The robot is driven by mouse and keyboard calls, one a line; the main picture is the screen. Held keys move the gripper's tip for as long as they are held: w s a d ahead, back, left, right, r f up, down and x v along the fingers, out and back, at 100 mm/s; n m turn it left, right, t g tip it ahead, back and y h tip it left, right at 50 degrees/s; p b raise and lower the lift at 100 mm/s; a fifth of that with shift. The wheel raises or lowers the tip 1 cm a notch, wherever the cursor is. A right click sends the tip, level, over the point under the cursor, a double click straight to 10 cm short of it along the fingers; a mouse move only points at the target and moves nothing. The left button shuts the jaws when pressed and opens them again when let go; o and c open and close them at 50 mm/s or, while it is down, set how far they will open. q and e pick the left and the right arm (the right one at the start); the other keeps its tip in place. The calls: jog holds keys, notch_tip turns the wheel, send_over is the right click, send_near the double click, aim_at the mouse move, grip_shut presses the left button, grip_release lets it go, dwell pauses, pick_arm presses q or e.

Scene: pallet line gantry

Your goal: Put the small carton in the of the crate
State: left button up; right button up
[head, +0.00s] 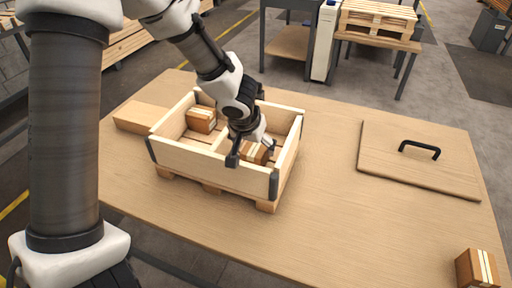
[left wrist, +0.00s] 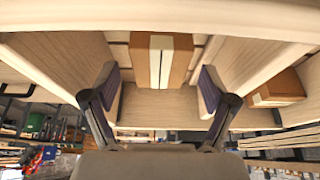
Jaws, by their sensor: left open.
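The wooden crate (head: 205,168) stands on the table, with a divider between its compartments. One small carton (head: 201,119), brown with pale tape, lies in the left compartment in the head view. Another carton (head: 257,154) is in the right compartment, partly hidden by my left gripper (head: 250,152). In the left wrist view this carton (left wrist: 161,62) shows ahead between the open fingers of my left gripper (left wrist: 160,95), with gaps at both sides. The first carton (left wrist: 281,88) shows at the right there. A third small carton (head: 476,268) stands at the table's front right corner. My right gripper is out of view.
A wooden lid (head: 420,165) with a black handle (head: 419,149) lies flat at the table's right. The table (head: 340,225) is clear between crate and front right corner. A stand with pallets (head: 376,20) is behind.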

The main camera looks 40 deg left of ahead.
pick_arm(q)
jog(key=p+v, duration=0.2)
jog(key=v, duration=0.5)
